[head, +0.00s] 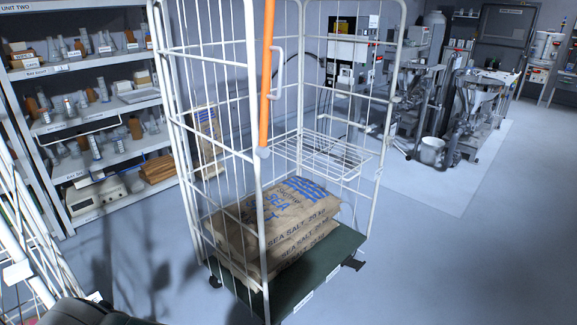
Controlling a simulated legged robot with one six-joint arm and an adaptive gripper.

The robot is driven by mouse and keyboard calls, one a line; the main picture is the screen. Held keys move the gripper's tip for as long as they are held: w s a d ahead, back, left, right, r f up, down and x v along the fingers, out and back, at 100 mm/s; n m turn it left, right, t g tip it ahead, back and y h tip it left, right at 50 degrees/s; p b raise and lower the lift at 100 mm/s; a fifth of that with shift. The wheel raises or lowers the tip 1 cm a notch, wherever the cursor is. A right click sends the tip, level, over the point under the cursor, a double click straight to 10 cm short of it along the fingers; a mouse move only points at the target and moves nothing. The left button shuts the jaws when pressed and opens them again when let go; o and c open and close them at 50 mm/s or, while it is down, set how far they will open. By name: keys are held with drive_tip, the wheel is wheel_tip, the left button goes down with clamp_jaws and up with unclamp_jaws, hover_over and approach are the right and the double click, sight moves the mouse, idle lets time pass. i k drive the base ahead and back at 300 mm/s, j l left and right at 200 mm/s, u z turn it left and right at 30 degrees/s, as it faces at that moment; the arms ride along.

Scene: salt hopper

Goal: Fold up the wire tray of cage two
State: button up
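A tall white wire roll cage (251,100) stands in the middle of the head view. Its wire tray (325,157) sticks out roughly level inside the cage, at mid height toward the back right. Nothing is seen lying on the tray. Stacked brown sea salt sacks (275,228) lie on the cage's dark green base (318,272), below and left of the tray. I cannot read a cage number. My gripper is not in view; a dark rounded shape at the lower left edge may be part of me.
An orange bar (266,75) runs down the cage's near side. Part of another white wire frame (25,245) stands at the left edge. Shelves (95,125) with glassware stand behind left, machinery (480,110) behind right. The floor at right front is clear.

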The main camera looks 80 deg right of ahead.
sight(355, 168)
drive_tip(key=z, duration=3.15)
drive_tip(key=i+l+z, duration=0.1)
drive_tip(key=i, duration=0.8)
drive_tip(key=i+l+z, duration=0.15)
drive_tip(key=i, duration=0.75)
